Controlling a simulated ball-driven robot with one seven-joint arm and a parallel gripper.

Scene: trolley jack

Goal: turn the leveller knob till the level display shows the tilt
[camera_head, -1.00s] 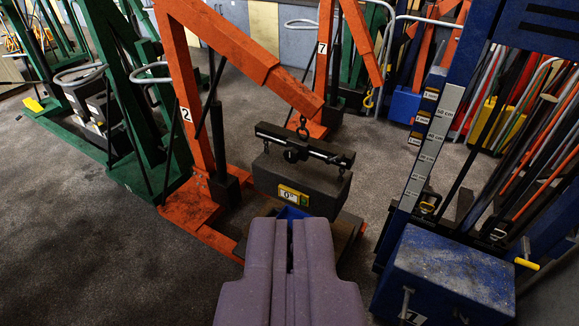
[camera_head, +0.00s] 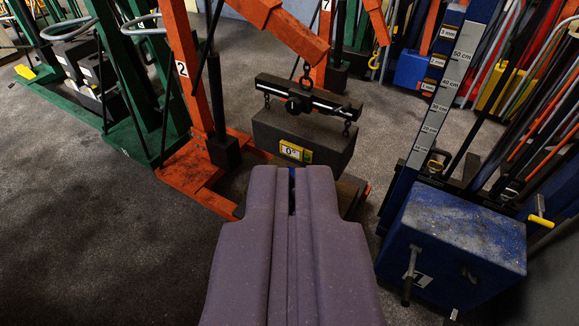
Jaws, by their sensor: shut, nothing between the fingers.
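The leveller (camera_head: 330,101) is a black bar hanging from the hook of orange crane 2, with a chain near each end. A round black part at its middle looks like the leveller knob (camera_head: 297,105). A dark block (camera_head: 335,145) hangs from the chains. On its front face the yellow-framed level display (camera_head: 295,151) reads 0°. My gripper (camera_head: 291,185) is shut and empty. It appears below the display in the picture, apart from the knob, and its purple body hides part of the floor and crane base.
Orange crane 2 (camera_head: 194,90) stands behind and left of the block, its base on the floor. A blue box (camera_head: 452,235) with a lever stands at the right, below a centimetre scale (camera_head: 440,95). Green cranes (camera_head: 125,95) stand at the left. Grey floor (camera_head: 90,230) is clear at lower left.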

